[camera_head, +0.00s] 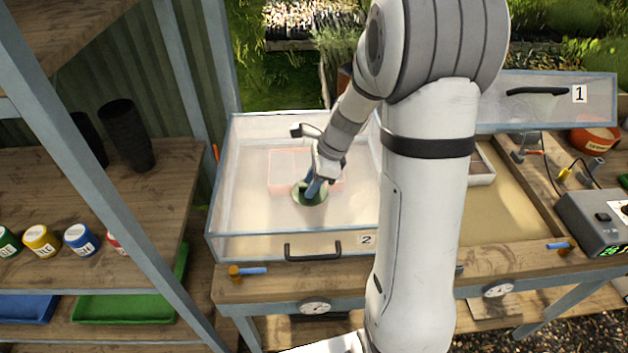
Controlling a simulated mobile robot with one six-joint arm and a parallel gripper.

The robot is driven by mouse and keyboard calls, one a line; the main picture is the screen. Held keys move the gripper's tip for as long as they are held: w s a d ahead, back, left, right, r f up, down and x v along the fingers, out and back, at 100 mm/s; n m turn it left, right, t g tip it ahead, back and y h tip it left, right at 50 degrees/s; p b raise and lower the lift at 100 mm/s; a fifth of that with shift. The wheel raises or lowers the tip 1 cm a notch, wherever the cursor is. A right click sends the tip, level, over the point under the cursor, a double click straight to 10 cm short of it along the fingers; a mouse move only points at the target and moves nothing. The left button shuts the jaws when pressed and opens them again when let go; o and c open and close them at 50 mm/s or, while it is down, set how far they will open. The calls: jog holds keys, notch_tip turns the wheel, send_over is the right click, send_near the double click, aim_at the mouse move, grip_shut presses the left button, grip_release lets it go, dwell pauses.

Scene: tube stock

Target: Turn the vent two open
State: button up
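The clear lid marked 2 (230,185) lies shut over the left box, with a dark handle (313,251) at its front. A round green disc with a pale rim (321,197) shows in its middle and looks like the vent, though no label on it is visible. My gripper (314,187), with blue fingers, points down at this disc and partly covers it. Whether the fingers touch or grip it is too small to tell. A blue lever on an orange-brown fitting (247,270) lies sideways on the bench front below lid 2.
The lid marked 1 (490,103) stands raised over the right box, which holds sand-coloured material (500,215). A grey device (597,220) with cables sits at right. At left, a shelf (60,220) holds black pots (127,135) and labelled jars (80,238). My arm hides the middle.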

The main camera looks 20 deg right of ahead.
jog(key=shift+c, duration=0.4)
grip_shut()
